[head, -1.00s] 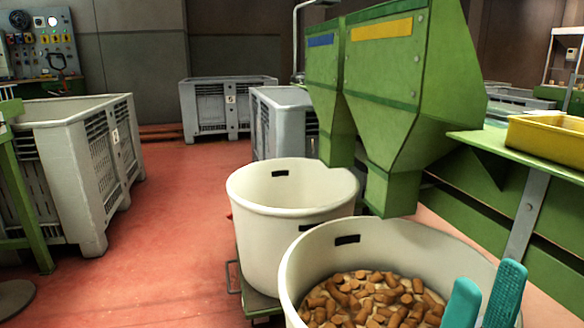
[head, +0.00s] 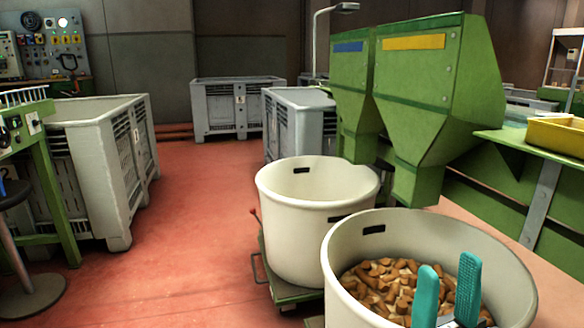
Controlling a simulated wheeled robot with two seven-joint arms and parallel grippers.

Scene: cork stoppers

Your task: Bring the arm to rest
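My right gripper (head: 447,290) shows at the bottom right of the head view, with two teal fingers. The fingers stand apart with nothing seen between them, so it is open. It is in front of or over the near white tub (head: 345,285), which holds many brown cork stoppers (head: 385,277). I cannot tell how high the fingertips are above the corks. My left gripper is not in view.
A second white tub (head: 300,240) stands behind on a green cart (head: 285,293). Green hoppers (head: 425,110) rise beyond. A yellow tray (head: 553,140) sits on the green bench at right. Grey crates (head: 90,150) stand left and back. Red floor (head: 190,250) is clear at centre left.

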